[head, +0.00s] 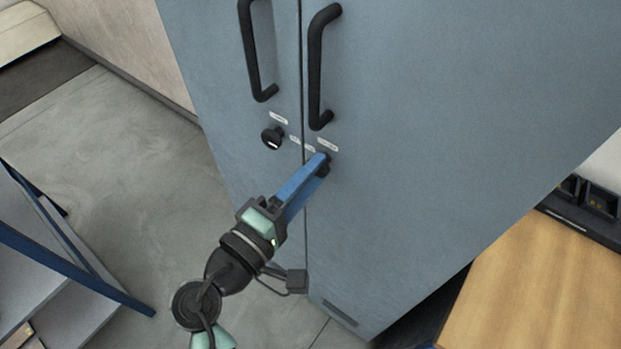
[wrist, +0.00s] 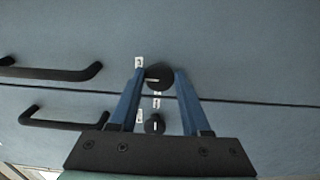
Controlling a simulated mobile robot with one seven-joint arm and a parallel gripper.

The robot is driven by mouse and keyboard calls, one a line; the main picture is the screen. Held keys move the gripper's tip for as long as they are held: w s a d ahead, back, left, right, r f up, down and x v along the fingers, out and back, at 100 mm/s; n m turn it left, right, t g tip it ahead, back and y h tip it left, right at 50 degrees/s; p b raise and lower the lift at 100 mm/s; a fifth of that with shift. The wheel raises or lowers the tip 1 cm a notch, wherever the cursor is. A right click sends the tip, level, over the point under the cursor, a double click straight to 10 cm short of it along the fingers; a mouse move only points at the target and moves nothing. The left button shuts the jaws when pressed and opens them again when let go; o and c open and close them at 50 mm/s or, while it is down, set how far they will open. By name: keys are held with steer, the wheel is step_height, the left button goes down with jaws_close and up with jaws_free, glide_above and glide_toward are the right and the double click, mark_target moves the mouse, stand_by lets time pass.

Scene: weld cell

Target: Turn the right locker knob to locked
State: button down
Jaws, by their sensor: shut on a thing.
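The grey-blue locker (head: 430,130) has two doors that meet at a vertical seam. The right locker knob (head: 325,170) is black and round, below the right door's handle, and mostly covered by my fingers in the head view. In the wrist view the right knob (wrist: 160,74) sits between my two blue fingertips, with a small pale mark on its face. My gripper (head: 321,162) is shut on this knob. The left knob (head: 272,138), black with a pale bar, is free on the left door. It also shows between the finger bases in the wrist view (wrist: 154,125).
Two black bar handles, left (head: 255,55) and right (head: 316,65), stand out above the knobs. Small white labels (head: 327,145) sit by the knobs. A wooden-topped bench (head: 540,290) is at the right, blue-framed steps (head: 60,250) at the left. Grey floor (head: 130,160) is open between.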

stand_by(0.4)
steer(key=shift+c, duration=2)
jaws_free()
steer(key=b+v, duration=0.2)
steer(key=v, duration=1.1)
steer(key=shift+b, duration=0.35)
